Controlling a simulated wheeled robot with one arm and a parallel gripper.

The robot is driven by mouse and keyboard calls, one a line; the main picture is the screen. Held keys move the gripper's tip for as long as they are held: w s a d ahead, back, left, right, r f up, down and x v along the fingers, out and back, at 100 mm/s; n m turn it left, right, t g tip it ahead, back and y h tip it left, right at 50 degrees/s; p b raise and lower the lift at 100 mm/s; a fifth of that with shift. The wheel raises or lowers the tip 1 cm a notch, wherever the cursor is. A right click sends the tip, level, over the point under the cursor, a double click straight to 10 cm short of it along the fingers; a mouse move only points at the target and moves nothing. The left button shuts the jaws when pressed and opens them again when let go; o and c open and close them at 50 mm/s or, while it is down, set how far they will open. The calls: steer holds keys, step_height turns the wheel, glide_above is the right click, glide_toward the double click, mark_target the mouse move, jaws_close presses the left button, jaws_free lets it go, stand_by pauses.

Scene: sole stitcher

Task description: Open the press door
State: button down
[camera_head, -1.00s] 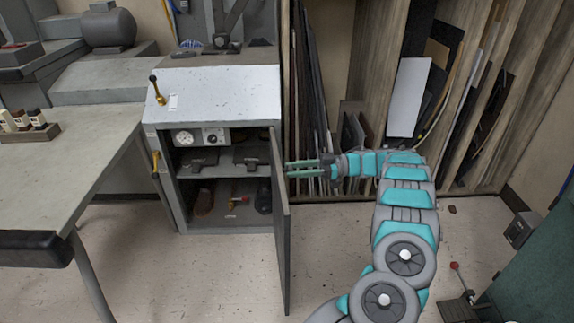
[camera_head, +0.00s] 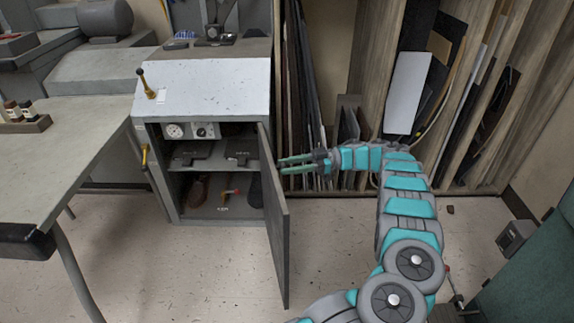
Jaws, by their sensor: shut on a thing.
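The press door (camera_head: 275,225) is a grey panel hinged at the right side of the press cabinet (camera_head: 200,92). It stands wide open, swung out towards me, and the inside of the cabinet is in view. My gripper (camera_head: 281,165) reaches in from the right at the door's outer face, with its green fingers pointing left. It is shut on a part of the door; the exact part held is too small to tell.
Inside the cabinet are a gauge (camera_head: 175,130), dark pads on a shelf (camera_head: 218,165) and items below. A workbench (camera_head: 70,150) stands at left. Boards (camera_head: 408,92) lean in a rack at right. The floor (camera_head: 180,275) before the cabinet is clear.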

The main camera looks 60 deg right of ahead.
stand_by(0.3)
steer(key=shift+c, duration=2.3)
jaws_free()
steer(key=shift+d, duration=0.1)
